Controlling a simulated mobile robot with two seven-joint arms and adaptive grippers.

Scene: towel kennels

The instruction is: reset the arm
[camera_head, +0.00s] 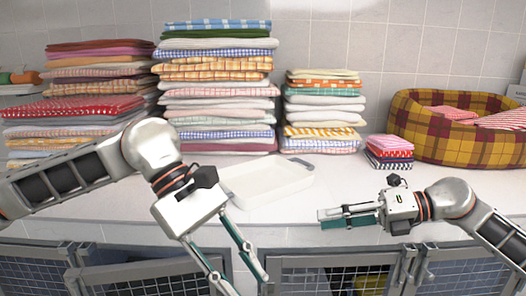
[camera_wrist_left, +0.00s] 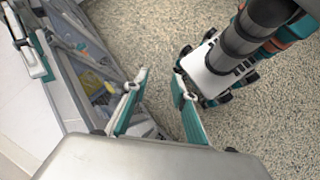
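My left gripper (camera_head: 243,282) hangs down in front of the counter edge, its two teal-lined fingers spread apart with nothing between them. In the left wrist view its open fingers (camera_wrist_left: 160,82) point over the speckled floor. My right gripper (camera_head: 330,217) is level above the counter's front edge and points left. Its fingers look apart, with nothing between them. It also shows at the upper left of the left wrist view (camera_wrist_left: 32,45).
Tall stacks of folded towels (camera_head: 218,90) stand along the back wall. A small cloth stack (camera_head: 389,152) and a plaid pet bed (camera_head: 450,140) are at right. Wire kennel doors (camera_head: 318,280) are below.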

